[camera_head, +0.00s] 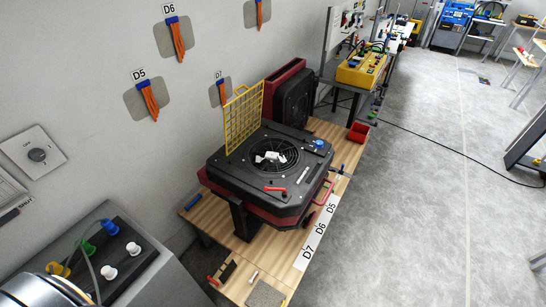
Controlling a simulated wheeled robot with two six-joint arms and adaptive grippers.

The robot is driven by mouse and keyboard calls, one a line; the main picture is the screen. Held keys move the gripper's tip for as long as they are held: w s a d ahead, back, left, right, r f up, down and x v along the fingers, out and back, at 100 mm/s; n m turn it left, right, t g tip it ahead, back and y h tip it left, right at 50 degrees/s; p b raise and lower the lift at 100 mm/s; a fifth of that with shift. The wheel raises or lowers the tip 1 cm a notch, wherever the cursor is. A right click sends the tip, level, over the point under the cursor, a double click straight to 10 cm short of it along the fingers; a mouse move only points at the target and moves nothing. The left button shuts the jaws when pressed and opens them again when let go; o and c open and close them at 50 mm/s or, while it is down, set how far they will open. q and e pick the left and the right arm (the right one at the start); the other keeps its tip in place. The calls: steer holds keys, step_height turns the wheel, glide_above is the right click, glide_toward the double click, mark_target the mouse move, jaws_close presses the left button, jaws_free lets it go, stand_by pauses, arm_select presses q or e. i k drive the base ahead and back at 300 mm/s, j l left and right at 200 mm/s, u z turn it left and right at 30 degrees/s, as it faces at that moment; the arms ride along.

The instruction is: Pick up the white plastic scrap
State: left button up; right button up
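A small white crumpled piece, which looks like the white plastic scrap (268,157), lies on the round fan grille (283,163) in the top of a black and red machine (240,168). The machine stands on a wooden workbench (195,220). Neither of my grippers is in view. A silver rounded part at the bottom left corner may be a link of my arm; I cannot tell.
A yellow mesh guard (243,118) stands upright at the machine's back left edge. A red-handled tool (275,189), a white stick (302,175) and a blue knob (319,144) are on its top. A red bin (358,131) sits at the bench's far end. Open grey floor lies right.

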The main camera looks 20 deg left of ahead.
mark_target(271, 156)
steer(key=u, duration=1.05)
steer(key=i+l+u, duration=0.1)
steer(key=l+u, duration=0.8)
steer(key=l, duration=0.15)
steer(key=k+l+u, duration=0.1)
steer(key=l+u, duration=0.4)
steer(key=k+l+u, duration=0.2)
steer(key=l+u, duration=0.25)
